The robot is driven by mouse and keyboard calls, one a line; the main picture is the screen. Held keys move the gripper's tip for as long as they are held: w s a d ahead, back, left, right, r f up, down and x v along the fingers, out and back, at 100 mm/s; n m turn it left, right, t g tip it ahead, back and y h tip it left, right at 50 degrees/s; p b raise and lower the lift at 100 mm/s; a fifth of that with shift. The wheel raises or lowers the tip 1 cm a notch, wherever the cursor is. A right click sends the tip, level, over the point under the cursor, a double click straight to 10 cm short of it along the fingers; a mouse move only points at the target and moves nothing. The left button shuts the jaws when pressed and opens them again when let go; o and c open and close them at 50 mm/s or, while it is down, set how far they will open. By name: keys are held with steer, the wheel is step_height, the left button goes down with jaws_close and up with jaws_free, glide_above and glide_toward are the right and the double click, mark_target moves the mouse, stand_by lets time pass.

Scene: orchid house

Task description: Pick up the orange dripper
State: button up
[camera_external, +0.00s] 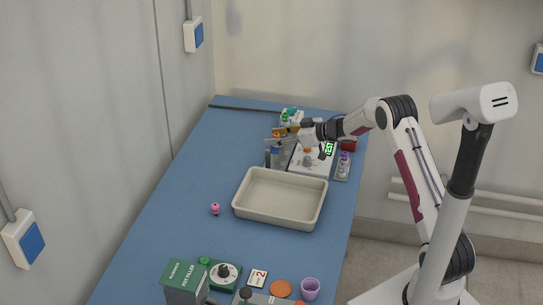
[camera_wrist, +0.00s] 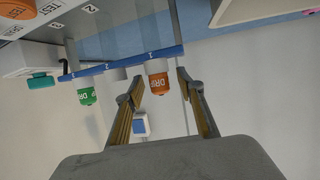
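The orange dripper (camera_wrist: 158,82) hangs in the wrist view from a blue rack bar (camera_wrist: 120,66), with lettering on its side. My gripper (camera_wrist: 159,90) is open, with one finger on each side of the orange dripper and visible gaps between them. A green dripper (camera_wrist: 87,96) sits to the left on the same bar. In the external view my gripper (camera_external: 283,136) is at the rack at the far end of the blue table, and it partly hides the drippers there.
A beige tray (camera_external: 240,212) stands on the blue table (camera_external: 180,215), nearer than the rack. A white panel (camera_external: 318,160) with a green TEST display is right of the rack. A pink item (camera_external: 215,209) lies left of the tray. The table's left side is mostly clear.

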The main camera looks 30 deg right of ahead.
mark_target(276, 134)
steer(key=shift+c, duration=0.5)
steer(key=c, duration=0.8)
steer(key=shift+r, duration=5.05)
